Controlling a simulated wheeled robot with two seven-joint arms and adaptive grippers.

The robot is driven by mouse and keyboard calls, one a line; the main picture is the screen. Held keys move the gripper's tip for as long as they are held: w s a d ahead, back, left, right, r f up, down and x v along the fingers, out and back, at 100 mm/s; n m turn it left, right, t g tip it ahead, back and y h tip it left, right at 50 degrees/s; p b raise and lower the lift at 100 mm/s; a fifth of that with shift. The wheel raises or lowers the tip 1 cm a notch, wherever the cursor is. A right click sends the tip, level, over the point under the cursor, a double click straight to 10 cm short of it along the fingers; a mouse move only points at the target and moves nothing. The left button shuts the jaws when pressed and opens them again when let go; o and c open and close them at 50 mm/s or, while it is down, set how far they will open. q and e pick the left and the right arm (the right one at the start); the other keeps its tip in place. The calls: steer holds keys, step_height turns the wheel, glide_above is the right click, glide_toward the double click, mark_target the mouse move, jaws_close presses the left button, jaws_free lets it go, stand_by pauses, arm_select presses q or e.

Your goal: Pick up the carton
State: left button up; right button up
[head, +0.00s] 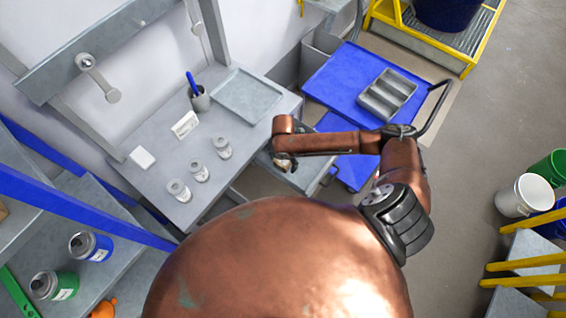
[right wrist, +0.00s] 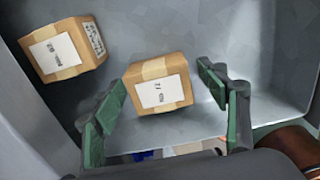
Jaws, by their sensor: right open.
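In the right wrist view a small brown carton (right wrist: 158,85) with a white label and pale tape sits in a grey drawer (right wrist: 215,130). A second similar carton (right wrist: 62,50) sits to its left near the drawer wall. My right gripper (right wrist: 163,92) is open, with its green-padded fingers to the left and right of the nearer carton. I cannot tell whether they touch it. In the head view my right gripper (head: 284,162) is over the open drawer (head: 310,178) below the bench, and the arm hides much of it. My left gripper is not in view.
The grey bench (head: 235,165) holds several small jars (head: 200,172), a tray (head: 247,95) and a pen cup (head: 200,98). A blue cart (head: 335,75) with a grey divided bin (head: 387,95) stands right of the drawer. Open floor lies farther right.

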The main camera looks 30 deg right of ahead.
steer(key=shift+c, duration=0.4)
steer(key=c, duration=1.2)
steer(key=shift+o, duration=0.2)
steer(key=shift+r, duration=0.15)
